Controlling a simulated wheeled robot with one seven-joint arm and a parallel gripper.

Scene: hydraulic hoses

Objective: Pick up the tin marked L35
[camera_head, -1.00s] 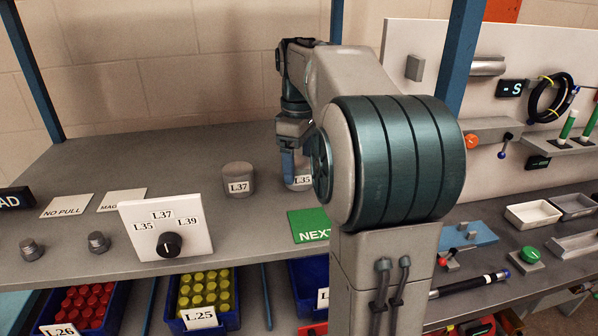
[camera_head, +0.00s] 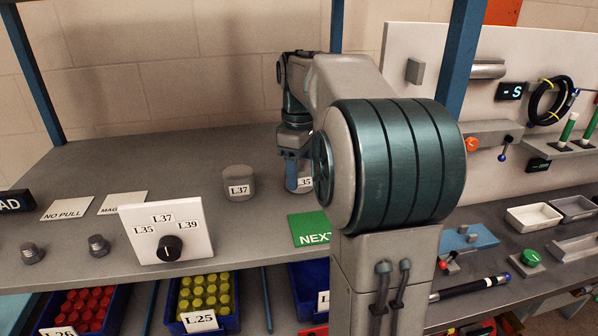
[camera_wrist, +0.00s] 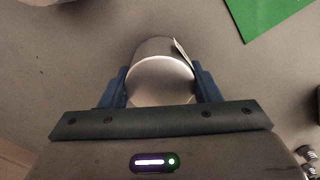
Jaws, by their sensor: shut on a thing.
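The tin marked L35 (camera_head: 305,182) stands on the grey bench, partly hidden behind my arm in the head view; only the end of its label shows. In the wrist view the tin (camera_wrist: 160,82) is a pale grey cylinder seen from above, with its label edge at the upper right. My gripper (camera_wrist: 160,88) has a blue finger on each side of the tin and is shut on it. In the head view my gripper (camera_head: 291,165) comes down on the tin from above. I cannot tell any gap between tin and bench.
A tin marked L37 (camera_head: 239,182) stands to the left. A green card (camera_head: 311,229) lies in front of the held tin. A selector dial panel (camera_head: 167,233) stands at the bench's front left. Blue bins (camera_head: 200,303) sit below the bench. The bench behind L37 is clear.

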